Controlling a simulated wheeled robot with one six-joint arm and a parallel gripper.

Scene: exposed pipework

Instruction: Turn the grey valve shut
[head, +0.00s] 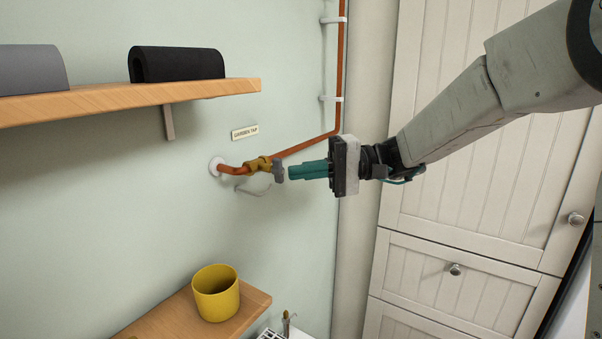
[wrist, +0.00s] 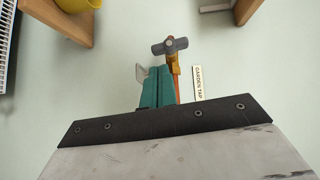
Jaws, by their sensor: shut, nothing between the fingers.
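The grey valve handle (head: 279,171) sits on a brass valve body (head: 258,165) on a copper pipe along the wall. A label reading "GARDEN TAP" (head: 245,132) is on the wall above it. My gripper (head: 291,172) is shut and empty, its teal fingers pointing left at the handle with a small gap in the head view. In the wrist view the handle (wrist: 170,46) shows as a bar with a round hub, just beyond the tips of my gripper (wrist: 160,68). The fingers hide part of the pipe there.
An upper wooden shelf (head: 200,92) holds a black roll (head: 178,64) and a grey one (head: 32,69). A lower shelf (head: 180,318) holds a yellow pot (head: 216,293). Panelled cabinet doors (head: 455,150) stand at the right. The wall around the valve is mostly clear.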

